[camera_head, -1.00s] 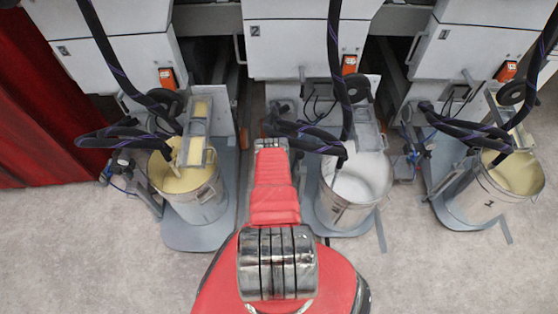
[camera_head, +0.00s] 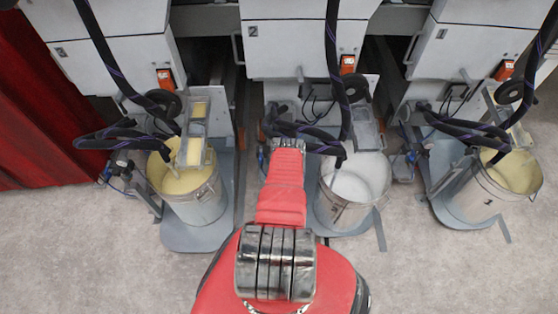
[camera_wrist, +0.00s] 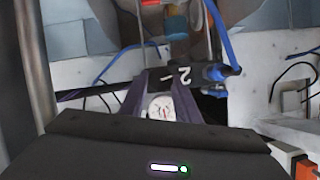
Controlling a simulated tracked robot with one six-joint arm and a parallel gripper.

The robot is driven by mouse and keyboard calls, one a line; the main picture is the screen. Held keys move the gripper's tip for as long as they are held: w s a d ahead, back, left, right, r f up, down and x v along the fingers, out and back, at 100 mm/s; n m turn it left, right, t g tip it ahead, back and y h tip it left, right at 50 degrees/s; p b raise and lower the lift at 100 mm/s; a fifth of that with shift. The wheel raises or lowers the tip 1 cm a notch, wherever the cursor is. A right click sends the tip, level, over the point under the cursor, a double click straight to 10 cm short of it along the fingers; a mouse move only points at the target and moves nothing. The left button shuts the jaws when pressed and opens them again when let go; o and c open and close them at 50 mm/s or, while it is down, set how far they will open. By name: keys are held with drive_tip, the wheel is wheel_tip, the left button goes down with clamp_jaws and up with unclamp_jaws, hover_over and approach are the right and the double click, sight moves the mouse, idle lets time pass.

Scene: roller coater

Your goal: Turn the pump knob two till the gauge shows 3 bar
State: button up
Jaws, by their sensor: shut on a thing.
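The pump's gauge, a small round white dial with a red mark (camera_wrist: 162,107), shows in the wrist view between the dark fingers of my gripper (camera_wrist: 161,92). Its needle and figures are too small to read. A black plate marked 2 (camera_wrist: 180,76) lies just beyond the fingers. My gripper is shut on pump knob two, which the fingers and the gripper body hide. In the head view my red arm reaches towards the middle pump station and covers the gripper.
A blue hose (camera_wrist: 221,38) and thin cables run close around the pump. In the head view, the middle bucket of white coating (camera_head: 355,178) stands right of my arm, and a bucket of yellow coating (camera_head: 190,188) stands left. Black hoses (camera_head: 337,70) hang above.

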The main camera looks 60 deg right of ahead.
drive_tip(key=shift+w+a+f, duration=0.2)
drive_tip(key=shift+a+f, duration=0.05)
drive_tip(key=shift+a, duration=0.2)
drive_tip(key=o, duration=1)
drive_tip(key=shift+s+d+r, duration=0.1)
drive_tip(key=shift+d, duration=0.05)
drive_tip(key=shift+o, duration=0.2)
drive_tip(key=shift+d, duration=0.1)
drive_tip(key=shift+s+r, duration=0.1)
drive_tip(key=v, duration=1.3)
drive_tip(key=shift+s+a, duration=0.25)
